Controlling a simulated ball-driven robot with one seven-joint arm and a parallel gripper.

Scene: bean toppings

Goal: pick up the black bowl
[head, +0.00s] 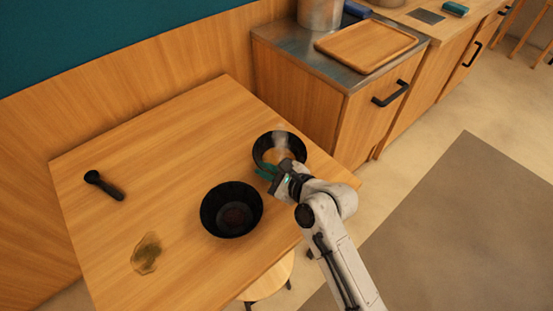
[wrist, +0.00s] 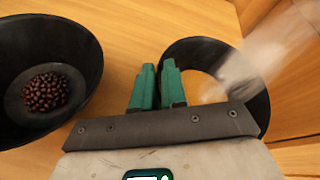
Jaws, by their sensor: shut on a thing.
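Two black bowls are on the wooden table. One black bowl (head: 296,162) is at the table's right side, and in the wrist view (wrist: 180,49) it lies just right of my fingers. Its middle looks tan, with a pale blur over it. My gripper (head: 266,172) is at this bowl's near left rim. In the wrist view its green fingers (wrist: 158,72) are close together, shut on the rim. I cannot tell whether the bowl is off the table. The other black bowl (head: 215,223) holds dark red beans (wrist: 45,92) and is left of my gripper, apart from it.
The wooden table (head: 165,130) also bears a black scoop-like utensil (head: 103,185) and a greenish-brown spill (head: 146,254). A counter with a wooden tray (head: 366,46) stands behind at the right. A stool (head: 270,281) is under the near edge. The table's back left is clear.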

